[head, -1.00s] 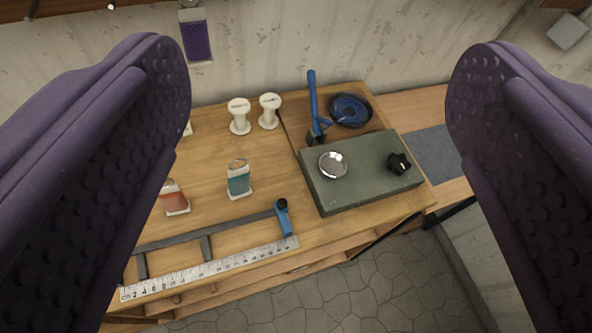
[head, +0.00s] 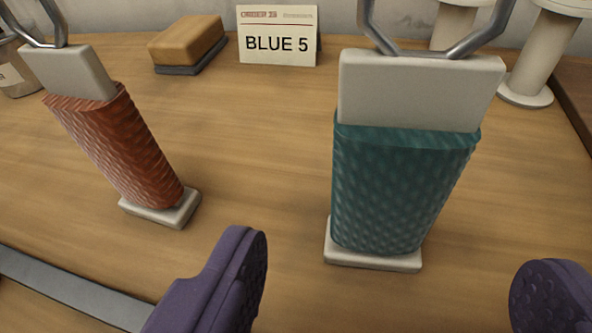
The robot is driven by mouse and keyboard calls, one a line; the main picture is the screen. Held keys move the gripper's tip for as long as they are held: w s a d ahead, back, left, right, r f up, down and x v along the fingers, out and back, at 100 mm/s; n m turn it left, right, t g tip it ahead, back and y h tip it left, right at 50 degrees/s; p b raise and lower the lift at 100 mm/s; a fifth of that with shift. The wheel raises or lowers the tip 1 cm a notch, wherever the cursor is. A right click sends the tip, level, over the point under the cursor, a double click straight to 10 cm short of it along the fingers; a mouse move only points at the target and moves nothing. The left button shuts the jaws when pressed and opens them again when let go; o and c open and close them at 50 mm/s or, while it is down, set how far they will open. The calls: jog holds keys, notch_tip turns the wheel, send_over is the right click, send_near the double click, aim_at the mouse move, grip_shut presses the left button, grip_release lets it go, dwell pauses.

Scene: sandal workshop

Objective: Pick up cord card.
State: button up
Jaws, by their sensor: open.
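Two cord cards stand upright on the wooden bench (head: 270,190). One is wound with teal cord (head: 395,185) on a pale card with a metal loop on top. The other, wound with red-brown cord (head: 125,155), stands to its left. My gripper (head: 395,285) is open and empty, its purple padded fingers low in the picture. The teal card stands just beyond the gap between the fingers, and neither finger visibly touches it. The left finger is between the two cards in the picture.
A sign reading BLUE 5 (head: 278,36) and a tan block with a grey base (head: 188,44) stand behind. White spools (head: 540,60) are at the back right. A grey metal bar (head: 70,287) lies at the front left. A small container (head: 14,70) is at the left edge.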

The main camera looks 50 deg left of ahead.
aim_at(412, 120)
jog(key=b+x, duration=0.3)
jog(key=x, duration=0.3)
jog(key=shift+w, duration=0.3)
jog(key=shift+s+r, duration=0.1)
jog(key=shift+r, duration=0.05)
jog(key=shift+c, duration=0.5)
jog(key=c, duration=1)
jog(key=shift+d, duration=0.1)
jog(key=shift+r+p, duration=0.55)
jog(key=shift+r, duration=0.1)
notch_tip(412, 120, up, 3)
jog(key=shift+f+p, duration=0.2)
jog(key=shift+p, duration=0.7)
jog(key=s+d+p, duration=0.1)
jog(key=s+p, duration=0.3)
jog(key=s, duration=0.1)
jog(key=s+d+p, duration=0.2)
jog(key=s+p, duration=0.2)
jog(key=s, duration=0.1)
jog(key=s+d+r+p, duration=0.1)
jog(key=s+d+p, duration=0.1)
jog(key=s+p, duration=0.2)
jog(key=shift+s+r+p, duration=0.1)
jog(key=shift+s+p, duration=0.2)
jog(key=shift+s, duration=0.25)
